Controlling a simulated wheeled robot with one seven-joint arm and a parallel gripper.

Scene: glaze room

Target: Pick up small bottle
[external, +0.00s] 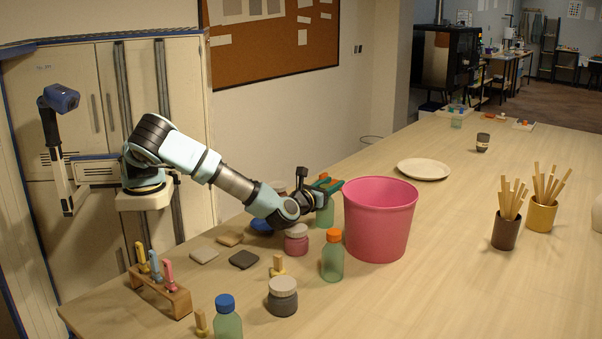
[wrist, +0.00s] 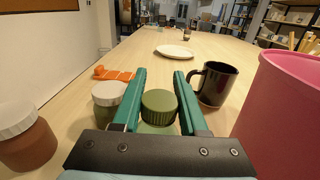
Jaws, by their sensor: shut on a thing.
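The small bottle has an olive-green cap (wrist: 158,106) and sits between my fingers in the wrist view. Its pale green body (external: 325,214) shows below my gripper in the external view, just left of the pink bucket. My gripper (external: 327,184) is shut on the bottle near its cap; the green fingers (wrist: 158,92) lie along both sides of it. The bottle looks upright. I cannot tell whether its base touches the table.
The pink bucket (external: 379,225) stands close on the right. A black mug (wrist: 214,84) is ahead right, a white-lidded jar (wrist: 108,98) left. An orange-capped bottle (external: 332,257) and blue-capped bottle (external: 227,320) stand nearer the camera. The table is clear around the white plate (external: 423,169).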

